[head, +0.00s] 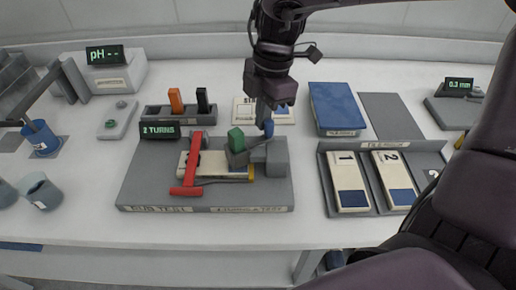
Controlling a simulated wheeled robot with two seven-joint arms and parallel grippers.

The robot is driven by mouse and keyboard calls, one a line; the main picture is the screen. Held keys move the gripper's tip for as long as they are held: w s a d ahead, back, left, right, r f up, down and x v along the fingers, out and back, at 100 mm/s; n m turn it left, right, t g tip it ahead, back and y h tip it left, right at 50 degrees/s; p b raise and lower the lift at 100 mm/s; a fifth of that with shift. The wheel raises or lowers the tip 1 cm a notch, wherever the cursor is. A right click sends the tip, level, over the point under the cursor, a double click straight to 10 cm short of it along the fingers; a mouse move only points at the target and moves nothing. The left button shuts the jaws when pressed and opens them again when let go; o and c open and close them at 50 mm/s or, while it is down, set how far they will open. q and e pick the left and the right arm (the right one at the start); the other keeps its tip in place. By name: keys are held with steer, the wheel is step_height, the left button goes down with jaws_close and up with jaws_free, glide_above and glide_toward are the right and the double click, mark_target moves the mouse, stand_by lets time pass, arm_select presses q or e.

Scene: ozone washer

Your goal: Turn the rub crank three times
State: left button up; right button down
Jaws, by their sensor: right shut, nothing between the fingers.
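The rub tester is a grey base (138,190) on the white table, labelled along its front edge. A small display (160,131) at its back left reads "2 TURNS" in green. On the base are a red T-shaped handle (188,190), a pale strip under it, a green block (236,140) on a grey carriage, and a grey housing (277,158) at the right. My left gripper is out of view.
A grey tray (330,190) holds panels marked 1 and 2 at the right. A blue pad (337,107) lies behind it. Orange and black pieces stand in a holder (150,115) behind the tester. A pH meter (115,75) and cups are at the left.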

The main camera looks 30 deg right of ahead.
mark_target(272, 123)
steer(key=shift+s+d, duration=0.1)
steer(key=shift+s, duration=1.1)
steer(key=shift+s, duration=0.4)
steer(key=shift+w+d, duration=0.15)
steer(key=shift+w, duration=0.7)
step_height(272, 123, up, 9)
steer(key=p, duration=0.6)
steer(key=shift+p, duration=0.35)
